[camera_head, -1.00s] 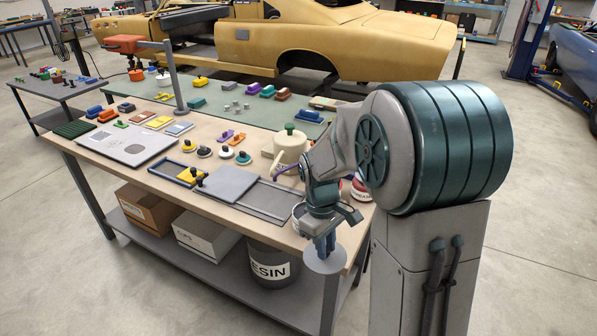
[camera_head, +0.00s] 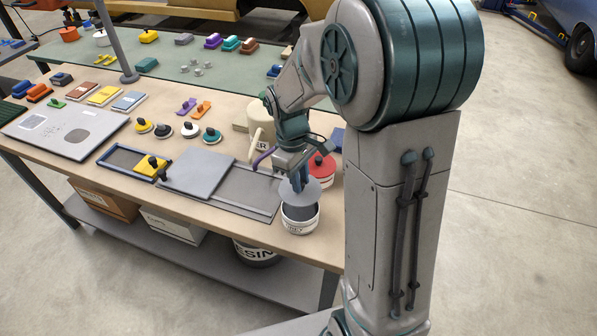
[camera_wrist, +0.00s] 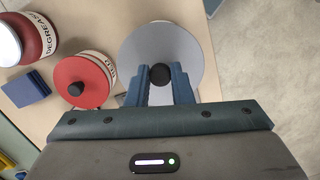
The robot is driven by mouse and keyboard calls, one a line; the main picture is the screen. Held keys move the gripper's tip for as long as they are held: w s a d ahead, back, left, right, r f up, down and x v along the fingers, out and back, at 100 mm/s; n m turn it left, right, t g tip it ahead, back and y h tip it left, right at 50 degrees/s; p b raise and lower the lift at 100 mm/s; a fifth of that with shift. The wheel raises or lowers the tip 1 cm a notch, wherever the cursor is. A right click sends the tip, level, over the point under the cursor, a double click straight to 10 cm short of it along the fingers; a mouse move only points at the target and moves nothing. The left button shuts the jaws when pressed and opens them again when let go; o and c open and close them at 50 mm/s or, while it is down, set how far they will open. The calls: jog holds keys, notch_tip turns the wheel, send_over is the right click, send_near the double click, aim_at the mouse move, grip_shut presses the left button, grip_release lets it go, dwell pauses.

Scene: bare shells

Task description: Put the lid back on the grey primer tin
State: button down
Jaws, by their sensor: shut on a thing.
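The grey lid (camera_head: 312,193) is a flat disc with a black knob (camera_wrist: 160,76). My gripper (camera_head: 297,182) is shut on the knob and holds the lid roughly level. The lid's disc (camera_wrist: 186,48) also shows in the wrist view, with my fingers (camera_wrist: 160,86) on either side of the knob. The grey primer tin (camera_head: 300,226), white-labelled and partly readable, stands open near the table's front right corner, its dark inside showing. The lid is just above the tin's back rim in the head view; I cannot tell whether they touch.
A tin with a red lid (camera_wrist: 78,84) stands close to the left in the wrist view, beside a blue block (camera_wrist: 26,88) and a degreaser tin (camera_wrist: 34,38). A grey sliding panel (camera_head: 200,172) on a tray lies left of the primer tin. The table edge is close.

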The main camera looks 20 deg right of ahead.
jog(key=shift+f+b, duration=2.05)
jog(key=shift+f, duration=0.8)
jog(key=shift+s, duration=0.1)
jog(key=shift+f, duration=0.2)
jog(key=c, duration=0.7)
grip_release()
jog(key=shift+r, duration=0.1)
